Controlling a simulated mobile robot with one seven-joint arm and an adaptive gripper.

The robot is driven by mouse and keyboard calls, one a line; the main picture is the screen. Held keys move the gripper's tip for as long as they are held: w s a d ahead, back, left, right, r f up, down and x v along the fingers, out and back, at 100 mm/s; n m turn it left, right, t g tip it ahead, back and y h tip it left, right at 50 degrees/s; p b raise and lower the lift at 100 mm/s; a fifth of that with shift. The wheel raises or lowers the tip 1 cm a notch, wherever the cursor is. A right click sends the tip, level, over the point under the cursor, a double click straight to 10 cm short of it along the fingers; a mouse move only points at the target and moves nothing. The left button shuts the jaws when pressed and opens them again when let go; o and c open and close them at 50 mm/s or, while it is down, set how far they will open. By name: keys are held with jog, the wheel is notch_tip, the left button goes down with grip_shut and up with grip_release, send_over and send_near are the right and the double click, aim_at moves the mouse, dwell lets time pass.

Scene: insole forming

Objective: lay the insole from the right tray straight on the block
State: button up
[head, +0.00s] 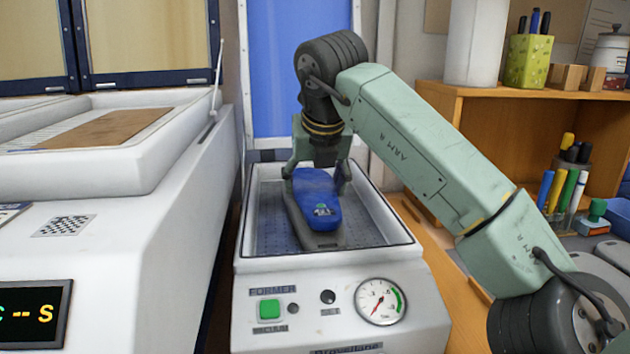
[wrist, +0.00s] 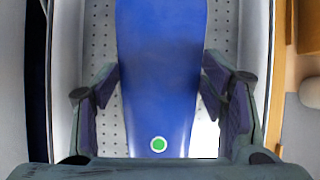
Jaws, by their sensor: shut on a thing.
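The blue insole (head: 318,200) is over the grey block (head: 318,239) in the former's bed in the head view. It runs roughly lengthwise along the block, whose near end shows below it. I cannot tell whether the insole touches the block. My gripper (head: 317,178) is at the insole's far part, with a finger on each side. In the wrist view the insole (wrist: 162,70) runs up the middle, with a green dot near its lower end. The right tray is not clearly in view.
The former (head: 328,272) has raised white walls around a perforated bed, with a green button and a gauge in front. A large white machine (head: 120,200) stands close on the left. A wooden shelf (head: 520,110) with pens and a cup is on the right.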

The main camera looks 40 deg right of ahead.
jog(key=o, duration=1)
jog(key=v, duration=0.7)
jog(key=shift+s+a+r, duration=0.1)
jog(key=shift+r, duration=0.15)
